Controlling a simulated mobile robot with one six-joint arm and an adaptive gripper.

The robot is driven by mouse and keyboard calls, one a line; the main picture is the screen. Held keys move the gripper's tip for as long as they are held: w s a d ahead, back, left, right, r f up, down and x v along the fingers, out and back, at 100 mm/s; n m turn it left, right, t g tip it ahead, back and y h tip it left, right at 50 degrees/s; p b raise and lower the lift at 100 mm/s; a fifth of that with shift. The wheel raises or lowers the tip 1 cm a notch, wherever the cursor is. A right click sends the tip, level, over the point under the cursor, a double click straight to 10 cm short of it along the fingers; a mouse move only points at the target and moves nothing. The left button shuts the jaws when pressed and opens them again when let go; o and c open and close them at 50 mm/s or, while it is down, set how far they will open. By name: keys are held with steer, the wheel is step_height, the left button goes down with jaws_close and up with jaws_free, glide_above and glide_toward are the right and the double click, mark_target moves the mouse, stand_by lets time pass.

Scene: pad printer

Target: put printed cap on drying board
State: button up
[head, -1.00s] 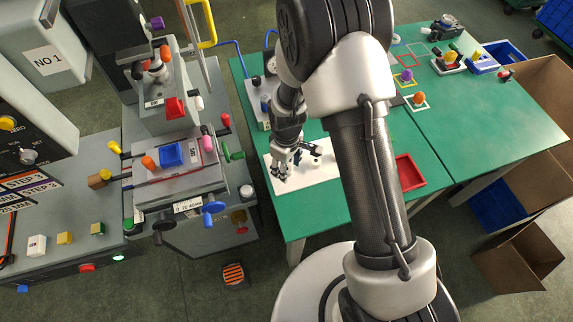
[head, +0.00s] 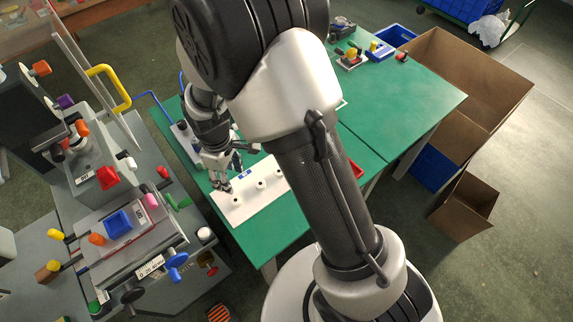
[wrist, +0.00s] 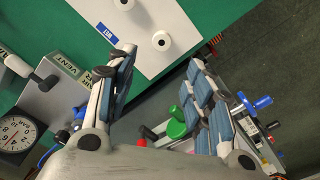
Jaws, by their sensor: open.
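One (head: 262,184) shows clear of my gripper, and in the wrist view one cap (wrist: 161,41) stands near the board's corner. My gripper (head: 232,170) is over the board's far left part. In the wrist view the fingers of my gripper (wrist: 168,95) are spread wide with nothing between them. Any print on the caps is too small to tell.
The pad printer (head: 110,225) with coloured knobs stands left of the green table (head: 420,85). A grey box with a dial (wrist: 15,130) is close to my gripper in the wrist view. A red tray (head: 355,170) is partly behind my arm. Cardboard boxes (head: 480,90) stand at the right.

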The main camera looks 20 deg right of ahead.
steer(key=s+d+r+m+t, duration=0.1)
steer(key=s+d+r+m, duration=0.25)
steer(key=r, duration=0.55)
steer(key=s+d+r+m+t, duration=0.1)
steer(key=s+d+r+m, duration=0.2)
steer(key=r, duration=0.7)
steer(key=s+d+r+m+t, duration=0.1)
steer(key=s+d+r+m, duration=0.1)
steer(key=s, duration=0.4)
steer(key=s+d+r+m+t, duration=0.1)
steer(key=s+d+r, duration=0.2)
steer(key=s, duration=0.4)
steer(key=shift+s+d+r+m, duration=0.15)
steer(key=shift+d+r+m, duration=0.2)
steer(key=shift+r, duration=0.45)
